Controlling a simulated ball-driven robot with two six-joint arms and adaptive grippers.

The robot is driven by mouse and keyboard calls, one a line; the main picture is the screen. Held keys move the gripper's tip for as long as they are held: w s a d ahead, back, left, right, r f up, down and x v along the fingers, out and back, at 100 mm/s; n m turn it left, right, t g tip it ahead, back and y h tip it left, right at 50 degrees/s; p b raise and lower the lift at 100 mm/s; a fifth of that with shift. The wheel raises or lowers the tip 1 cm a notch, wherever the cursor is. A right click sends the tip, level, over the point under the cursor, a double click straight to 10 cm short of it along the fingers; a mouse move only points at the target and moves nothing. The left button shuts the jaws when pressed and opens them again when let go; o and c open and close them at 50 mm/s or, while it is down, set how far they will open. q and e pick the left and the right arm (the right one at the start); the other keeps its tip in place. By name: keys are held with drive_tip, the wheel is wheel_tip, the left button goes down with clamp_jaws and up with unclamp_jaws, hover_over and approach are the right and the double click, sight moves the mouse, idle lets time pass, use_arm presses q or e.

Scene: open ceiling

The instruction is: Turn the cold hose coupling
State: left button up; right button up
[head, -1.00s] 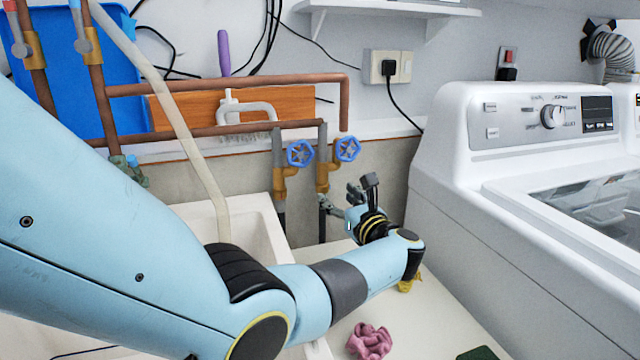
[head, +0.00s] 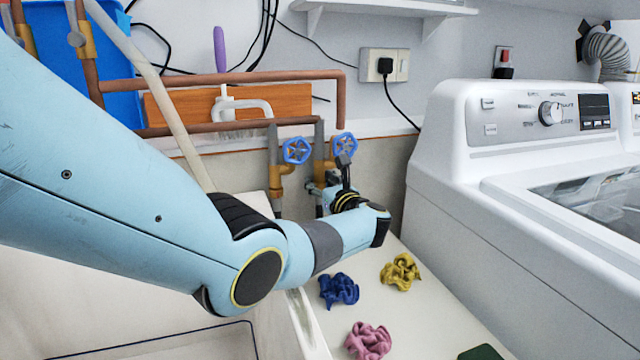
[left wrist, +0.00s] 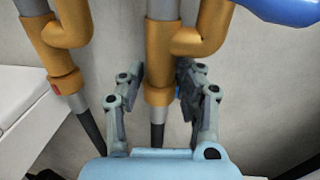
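Two brass valves with blue handwheels hang from the copper pipes in the head view. The right one's brass coupling (head: 319,178) shows a blue mark in the left wrist view (left wrist: 158,92), so I take it as the cold one. A dark grey hose (left wrist: 157,137) runs down from it. The other coupling (left wrist: 65,82) bears a red mark. My left gripper (left wrist: 160,74) is open, with one finger on each side of the cold coupling. A gap shows at the left finger; whether the right finger touches is unclear. In the head view, my wrist partly hides the gripper (head: 322,194).
A white washing machine (head: 460,220) stands to the right. Blue (head: 339,289), yellow (head: 400,271) and pink (head: 368,341) cloths lie on the white surface below. A sink (head: 130,290) is at left. Blue handwheels (head: 296,150) sit above the couplings.

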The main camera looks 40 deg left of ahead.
use_arm(q)
clamp_jaws()
drive_tip(key=shift+s+m+t+p, duration=0.1)
drive_tip(key=shift+m+t+p, duration=0.2)
drive_tip(key=shift+t, duration=0.2)
drive_tip(key=shift+m+t+h+p, duration=0.35)
drive_tip(key=shift+m+t+h, duration=0.05)
drive_tip(key=shift+t+h, duration=0.1)
drive_tip(key=shift+o, duration=2)
unclamp_jaws()
drive_tip(key=shift+o, duration=0.6)
